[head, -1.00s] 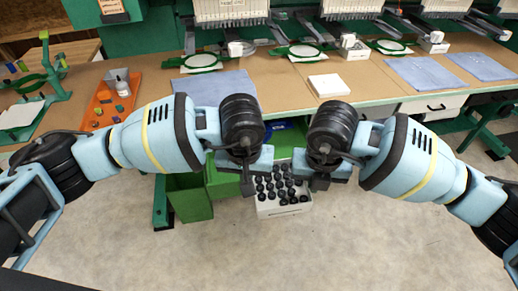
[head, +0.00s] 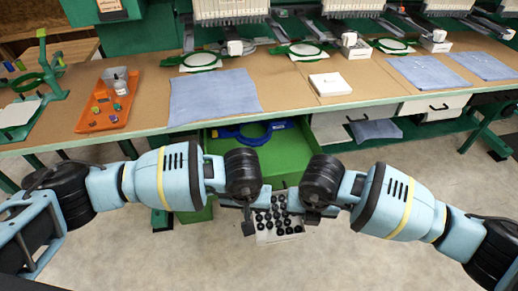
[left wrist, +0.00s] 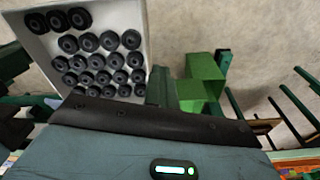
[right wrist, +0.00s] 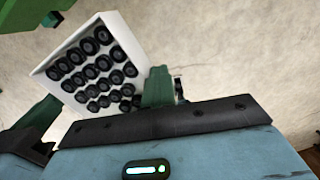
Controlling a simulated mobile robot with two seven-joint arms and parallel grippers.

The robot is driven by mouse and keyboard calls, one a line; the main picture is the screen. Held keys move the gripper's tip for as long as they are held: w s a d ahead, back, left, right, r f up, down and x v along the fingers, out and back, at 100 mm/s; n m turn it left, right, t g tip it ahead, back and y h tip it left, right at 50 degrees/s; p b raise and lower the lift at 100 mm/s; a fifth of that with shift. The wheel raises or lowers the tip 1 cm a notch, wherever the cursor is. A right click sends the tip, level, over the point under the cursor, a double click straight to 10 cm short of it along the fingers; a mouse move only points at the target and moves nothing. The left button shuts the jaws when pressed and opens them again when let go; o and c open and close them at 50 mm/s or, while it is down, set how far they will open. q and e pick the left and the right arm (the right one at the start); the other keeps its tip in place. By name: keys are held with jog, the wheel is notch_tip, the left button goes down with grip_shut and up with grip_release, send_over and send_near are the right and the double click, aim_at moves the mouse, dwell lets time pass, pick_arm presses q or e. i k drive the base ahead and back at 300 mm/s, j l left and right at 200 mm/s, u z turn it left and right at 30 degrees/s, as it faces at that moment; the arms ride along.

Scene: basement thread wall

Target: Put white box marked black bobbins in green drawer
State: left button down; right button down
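The white box (head: 290,237) full of black bobbins hangs between my two grippers in the head view, low and in front of the bench; its marking cannot be read. My left gripper (head: 248,228) is at its left side and my right gripper (head: 312,215) at its right side. Both appear shut on its edges, though the contact is partly hidden. The box also shows in the left wrist view (left wrist: 112,14) and the right wrist view (right wrist: 118,22). The green drawer (head: 285,160) stands open beyond the box, with a blue ring-shaped item (head: 252,135) inside at the back.
The bench (head: 290,98) carries a blue cloth (head: 212,95), a small white box (head: 330,85) and an orange tray (head: 100,118). A white drawer (head: 335,127) with a cloth is right of the green one. The floor (head: 370,250) around is bare.

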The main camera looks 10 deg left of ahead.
aim_at(280, 166)
jog(key=i, duration=1)
